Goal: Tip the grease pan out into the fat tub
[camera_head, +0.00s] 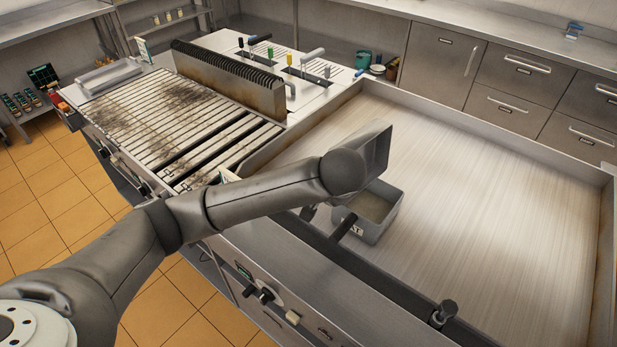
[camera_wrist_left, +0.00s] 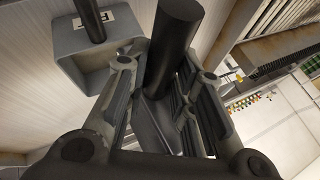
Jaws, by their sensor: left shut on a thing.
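The grease pan (camera_head: 377,148) shows in the head view as a grey, steeply tilted panel just beyond my left wrist, above the fat tub's far side. Most of it is hidden by my arm. The fat tub (camera_head: 376,233) is a grey open box with a lettered label and a pale inside, standing on the flat bed. It also shows in the wrist view (camera_wrist_left: 84,54). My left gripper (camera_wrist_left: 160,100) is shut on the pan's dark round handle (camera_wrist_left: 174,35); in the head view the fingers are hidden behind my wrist. My right gripper is not in view.
The slatted grill (camera_head: 165,115) with its upright guard (camera_head: 230,78) lies to the left. A dark rail (camera_head: 345,262) with black handles runs along the bed's front, close to the tub. The pale bed (camera_head: 490,190) is clear to the right.

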